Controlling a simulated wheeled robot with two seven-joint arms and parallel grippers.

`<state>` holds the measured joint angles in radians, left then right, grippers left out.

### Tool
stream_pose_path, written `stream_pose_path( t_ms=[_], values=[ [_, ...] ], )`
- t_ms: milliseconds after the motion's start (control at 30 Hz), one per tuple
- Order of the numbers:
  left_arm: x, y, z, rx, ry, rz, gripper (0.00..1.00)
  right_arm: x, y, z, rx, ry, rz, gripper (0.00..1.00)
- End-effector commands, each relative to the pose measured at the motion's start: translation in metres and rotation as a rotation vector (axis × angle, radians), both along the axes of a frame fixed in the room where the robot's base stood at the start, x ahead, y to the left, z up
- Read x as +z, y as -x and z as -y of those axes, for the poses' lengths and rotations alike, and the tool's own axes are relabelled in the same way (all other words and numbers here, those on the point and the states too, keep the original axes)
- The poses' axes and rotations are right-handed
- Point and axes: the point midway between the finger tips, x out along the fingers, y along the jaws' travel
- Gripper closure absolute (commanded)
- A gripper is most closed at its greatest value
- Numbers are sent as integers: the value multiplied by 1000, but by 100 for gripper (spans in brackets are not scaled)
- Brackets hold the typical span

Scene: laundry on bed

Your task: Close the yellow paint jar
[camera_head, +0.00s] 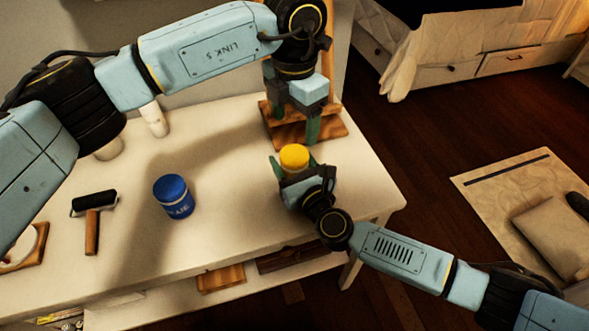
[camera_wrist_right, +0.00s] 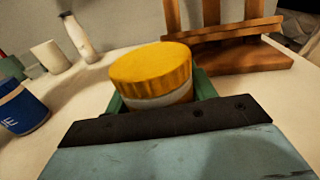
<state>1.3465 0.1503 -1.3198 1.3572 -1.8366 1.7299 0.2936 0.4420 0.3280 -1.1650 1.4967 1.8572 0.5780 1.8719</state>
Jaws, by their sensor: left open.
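The yellow paint jar (camera_head: 294,157) stands near the right end of the white table, with its yellow lid (camera_wrist_right: 150,68) on top. A pale band of its body shows under the lid in the right wrist view; whether the lid is fully tightened cannot be told. My right gripper (camera_head: 293,168) has its green fingers on either side of the jar's body and appears shut on it. The lower part of the jar is hidden behind the gripper. My left gripper (camera_head: 304,128) is open and empty, pointing down behind the jar, apart from it, in front of the wooden stand.
A blue paint jar (camera_head: 174,197) stands left of the yellow one. A black roller (camera_head: 94,203) lies further left. A wooden stand (camera_head: 333,122) is behind my left gripper. A white bottle (camera_head: 154,119) stands at the back. The table's right edge is close.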

Motion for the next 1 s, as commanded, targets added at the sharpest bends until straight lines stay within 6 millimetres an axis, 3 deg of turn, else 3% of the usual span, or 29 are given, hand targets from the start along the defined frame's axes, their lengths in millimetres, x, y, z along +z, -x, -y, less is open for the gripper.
stream_pose_path(
  t_ms=[33,367,567,1000],
  values=[
    [0,0,0,0,0,0,27,0,0,0,0,0,0,56],
    [0,0,0,8,0,0,27,0,0,0,0,0,-1,99],
    [0,0,0,167,0,0,27,0,0,0,0,1,0,100],
    [0,0,0,931,1,-1,27,-1,0,0,0,1,0,100]
  ],
)
